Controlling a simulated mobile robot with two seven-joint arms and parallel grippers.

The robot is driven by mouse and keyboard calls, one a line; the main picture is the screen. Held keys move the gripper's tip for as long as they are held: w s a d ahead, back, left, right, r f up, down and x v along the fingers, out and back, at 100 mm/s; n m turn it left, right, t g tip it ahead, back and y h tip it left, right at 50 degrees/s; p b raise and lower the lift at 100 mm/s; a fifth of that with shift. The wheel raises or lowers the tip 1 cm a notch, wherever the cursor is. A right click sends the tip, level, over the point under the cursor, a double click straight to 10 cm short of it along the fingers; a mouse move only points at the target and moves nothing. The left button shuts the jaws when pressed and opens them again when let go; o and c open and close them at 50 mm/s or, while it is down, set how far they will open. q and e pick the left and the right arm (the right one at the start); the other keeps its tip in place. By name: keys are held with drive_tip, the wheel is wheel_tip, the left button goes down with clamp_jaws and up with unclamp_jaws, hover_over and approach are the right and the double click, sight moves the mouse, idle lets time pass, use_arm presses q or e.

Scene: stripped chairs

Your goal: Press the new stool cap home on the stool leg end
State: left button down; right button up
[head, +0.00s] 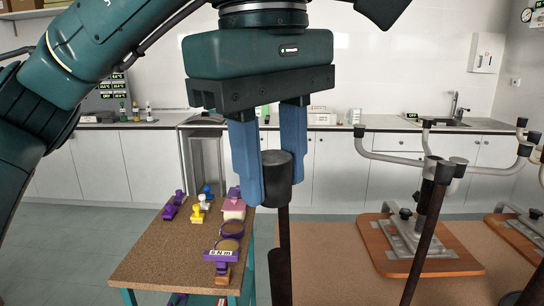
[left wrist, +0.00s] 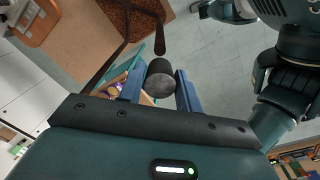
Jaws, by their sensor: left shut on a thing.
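My left gripper (head: 274,192) is shut on a dark grey cylindrical cap (head: 276,180), held between its two blue fingers. The cap also shows between the fingers in the left wrist view (left wrist: 160,82). A dark brown stool leg (head: 285,240) stands below the cap in the head view, and its upper end is hidden by the cap. I cannot tell how far the cap sits on the leg end. My right gripper is not in view.
A cork-topped table (head: 150,262) with stamps and small purple and yellow items stands left of the leg. Another dark leg (head: 422,238) slants up on the right. An upturned chair base with grey arms (head: 405,235) lies behind it. White cabinets (head: 115,165) line the back wall.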

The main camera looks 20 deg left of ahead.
use_arm(q)
wheel_tip(320, 180, down, 3)
drive_tip(key=shift+w+f+b, duration=0.1)
drive_tip(key=shift+b, duration=0.95)
drive_tip(key=shift+d+f+b, duration=0.1)
drive_tip(key=shift+f+b, duration=0.6)
drive_tip(key=shift+f, duration=0.25)
drive_tip(key=shift+w+f, duration=0.1)
drive_tip(key=shift+f, duration=0.05)
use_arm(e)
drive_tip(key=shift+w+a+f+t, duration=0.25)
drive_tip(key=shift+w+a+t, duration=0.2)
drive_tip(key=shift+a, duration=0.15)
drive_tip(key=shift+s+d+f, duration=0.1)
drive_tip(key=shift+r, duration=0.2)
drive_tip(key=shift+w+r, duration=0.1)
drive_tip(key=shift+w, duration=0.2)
use_arm(q)
drive_tip(key=shift+p, duration=0.35)
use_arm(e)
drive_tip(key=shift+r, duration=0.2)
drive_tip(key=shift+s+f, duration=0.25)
